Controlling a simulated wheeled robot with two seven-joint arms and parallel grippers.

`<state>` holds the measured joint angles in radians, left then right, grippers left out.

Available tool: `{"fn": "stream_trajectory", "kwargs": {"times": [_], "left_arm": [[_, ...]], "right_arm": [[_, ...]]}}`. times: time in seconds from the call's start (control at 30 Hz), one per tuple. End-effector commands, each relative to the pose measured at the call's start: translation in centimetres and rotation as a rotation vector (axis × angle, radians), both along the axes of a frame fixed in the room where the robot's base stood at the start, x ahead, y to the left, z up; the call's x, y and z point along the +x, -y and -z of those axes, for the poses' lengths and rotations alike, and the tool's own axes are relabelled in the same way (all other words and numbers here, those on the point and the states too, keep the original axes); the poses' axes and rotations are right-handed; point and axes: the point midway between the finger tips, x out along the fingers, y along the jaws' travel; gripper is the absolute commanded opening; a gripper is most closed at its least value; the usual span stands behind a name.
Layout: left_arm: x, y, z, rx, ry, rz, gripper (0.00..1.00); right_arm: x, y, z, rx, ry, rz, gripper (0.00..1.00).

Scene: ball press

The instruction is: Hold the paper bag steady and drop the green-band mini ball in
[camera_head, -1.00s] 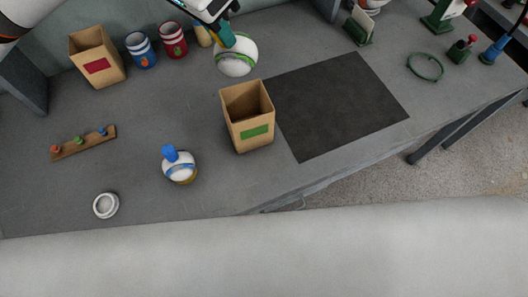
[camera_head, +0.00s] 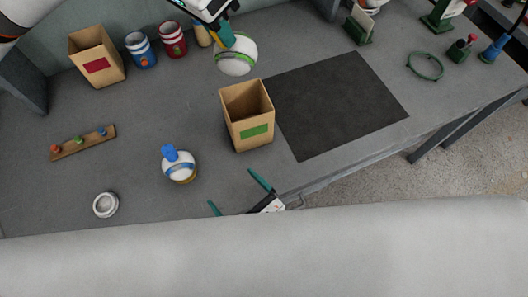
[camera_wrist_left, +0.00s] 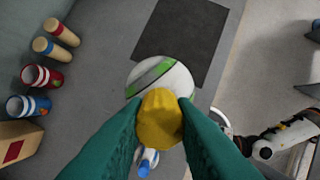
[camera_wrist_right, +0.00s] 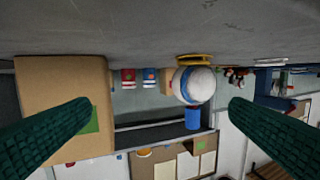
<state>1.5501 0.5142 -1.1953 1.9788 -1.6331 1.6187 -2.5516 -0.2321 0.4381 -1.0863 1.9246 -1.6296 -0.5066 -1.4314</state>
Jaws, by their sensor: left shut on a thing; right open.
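The green-band mini ball (camera_head: 237,59), white with a green stripe, hangs from my left gripper (camera_head: 222,36) at the top of the head view. In the left wrist view the teal fingers (camera_wrist_left: 160,118) are closed on its yellow knob (camera_wrist_left: 160,120), with the ball (camera_wrist_left: 176,84) beyond. The brown paper bag with a green label (camera_head: 243,113) stands open and upright, below and slightly right of the ball. My right gripper (camera_head: 237,194) is open and empty at the table's front edge, below the bag. In the right wrist view the bag (camera_wrist_right: 62,80) is partly behind the left finger.
A blue-band ball (camera_head: 178,170) stands left of the bag. A bag with a red label (camera_head: 97,63), a blue can (camera_head: 141,52) and a red can (camera_head: 173,42) stand at the back left. A white ring (camera_head: 105,204) lies front left. A dark mat (camera_head: 337,105) lies clear to the right.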

Motion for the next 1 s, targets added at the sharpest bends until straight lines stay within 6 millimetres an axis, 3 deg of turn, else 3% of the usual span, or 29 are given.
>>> {"fn": "stream_trajectory", "kwargs": {"times": [0.03, 0.13, 0.33, 0.57, 1.0], "left_arm": [[0.0, 0.0, 0.0, 0.0, 0.0, 0.0, 0.0], [0.0, 0.0, 0.0, 0.0, 0.0, 0.0, 0.0], [0.0, 0.0, 0.0, 0.0, 0.0, 0.0, 0.0], [0.0, 0.0, 0.0, 0.0, 0.0, 0.0, 0.0], [0.0, 0.0, 0.0, -0.001, 0.001, 0.0, 0.0]], "right_arm": [[1.9, 1.3, -0.8, 0.006, 0.025, 0.082, 1.0], [4.7, 3.7, -1.9, 0.01, 0.062, 0.216, 1.0], [7.3, 6.5, -3.1, 0.014, 0.1, 0.359, 1.0], [9.7, 6.3, -3.3, 0.015, 0.106, 0.377, 1.0], [17.3, 4.3, -3.2, 0.015, 0.105, 0.373, 1.0]]}}
